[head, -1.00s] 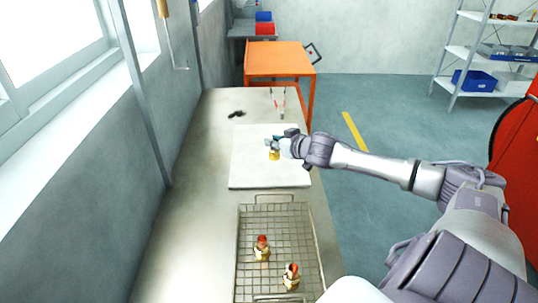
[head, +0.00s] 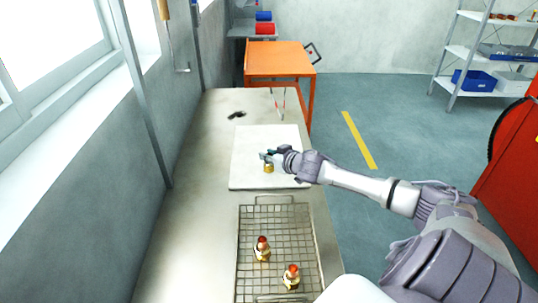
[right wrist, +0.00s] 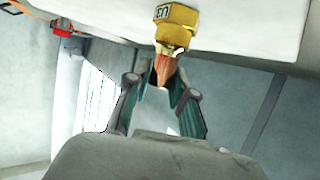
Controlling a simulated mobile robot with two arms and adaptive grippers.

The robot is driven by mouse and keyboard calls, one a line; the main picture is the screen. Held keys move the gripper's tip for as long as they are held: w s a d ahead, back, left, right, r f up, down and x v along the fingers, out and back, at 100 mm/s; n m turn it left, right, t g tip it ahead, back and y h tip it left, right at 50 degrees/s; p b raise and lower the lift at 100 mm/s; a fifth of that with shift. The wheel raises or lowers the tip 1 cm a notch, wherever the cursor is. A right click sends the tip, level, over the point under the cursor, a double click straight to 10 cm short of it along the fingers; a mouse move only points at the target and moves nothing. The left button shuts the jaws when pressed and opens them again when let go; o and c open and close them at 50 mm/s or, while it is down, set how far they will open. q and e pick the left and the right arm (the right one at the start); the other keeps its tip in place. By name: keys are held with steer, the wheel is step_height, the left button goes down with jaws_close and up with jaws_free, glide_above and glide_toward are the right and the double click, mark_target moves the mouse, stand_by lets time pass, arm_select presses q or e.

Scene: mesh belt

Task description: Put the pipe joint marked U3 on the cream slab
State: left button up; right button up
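The pipe joint marked U3 (right wrist: 176,16) has a yellow hex body and a copper-coloured end. The U3 mark shows upside down in the right wrist view. My right gripper (right wrist: 166,82) is shut on the copper end. In the head view the joint (head: 268,169) hangs below my right gripper (head: 266,155), over the middle of the cream slab (head: 247,178). I cannot tell whether its base touches the slab. The slab lies flat on the bench and also fills the top of the right wrist view (right wrist: 240,25). My left gripper is not in view.
A wire basket (head: 239,245) nearer on the bench (head: 190,210) holds two similar joints, one at the left (head: 262,249) and one at the right (head: 291,277). A small dark object (head: 237,115) lies behind the slab. An orange table (head: 277,58) stands beyond.

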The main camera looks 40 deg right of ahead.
steer(key=shift+o, duration=1.4)
steer(key=shift+r, duration=0.1)
steer(key=shift+s, duration=0.5)
steer(key=v, duration=1.1)
steer(key=shift+r+p, duration=0.25)
steer(key=shift+p, duration=0.15)
